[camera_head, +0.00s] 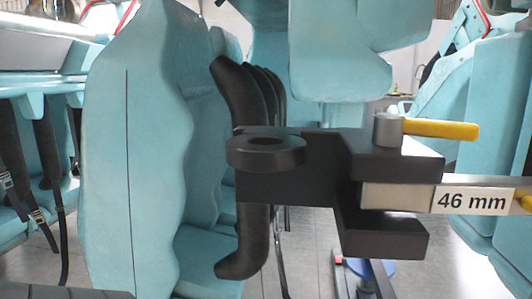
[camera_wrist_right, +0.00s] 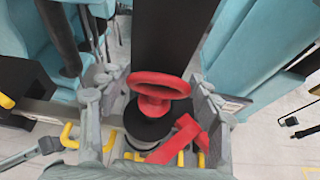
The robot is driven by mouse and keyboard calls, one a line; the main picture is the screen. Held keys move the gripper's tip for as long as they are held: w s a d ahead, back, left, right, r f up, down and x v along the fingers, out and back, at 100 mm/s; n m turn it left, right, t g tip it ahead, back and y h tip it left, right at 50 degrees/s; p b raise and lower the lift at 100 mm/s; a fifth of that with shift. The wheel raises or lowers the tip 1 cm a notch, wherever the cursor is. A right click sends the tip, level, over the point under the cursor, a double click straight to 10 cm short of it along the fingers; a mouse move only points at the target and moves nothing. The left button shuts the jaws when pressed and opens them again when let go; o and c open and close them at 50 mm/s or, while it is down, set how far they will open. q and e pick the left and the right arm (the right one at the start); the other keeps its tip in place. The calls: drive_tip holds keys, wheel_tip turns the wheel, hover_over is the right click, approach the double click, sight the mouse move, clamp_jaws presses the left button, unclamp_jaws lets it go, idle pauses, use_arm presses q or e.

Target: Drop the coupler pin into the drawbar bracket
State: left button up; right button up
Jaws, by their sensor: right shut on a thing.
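The black drawbar bracket (camera_head: 310,155) fills the middle right of the head view. A round eye with a hole is at its left, and its right fork holds a pale bar. In the right wrist view, my right gripper (camera_wrist_right: 156,95) is shut on a red piece (camera_wrist_right: 158,84) with a round flange, which seems to be the coupler pin. A black round body sits below the flange, and a red handle-like part angles toward the camera. The pin's lower end is hidden. I cannot tell how the pin sits relative to the eye. Neither gripper shows in the head view.
A grey pin with a yellow handle (camera_head: 440,129) stands on the fork. The bar carries a "46 mm" label (camera_head: 471,201). Turquoise seats (camera_head: 140,150) with black padded restraints (camera_head: 245,150) stand close behind. A wide dark bar (camera_wrist_right: 172,35) rises beyond the red piece.

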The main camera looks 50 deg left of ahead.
drive_tip(key=shift+f+b, duration=1.6)
drive_tip(key=shift+f, duration=0.2)
drive_tip(key=o, duration=1.5)
drive_tip(key=shift+c, duration=0.2)
drive_tip(key=shift+o, duration=1.3)
drive_tip(key=shift+f, duration=0.1)
drive_tip(key=v, duration=1.2)
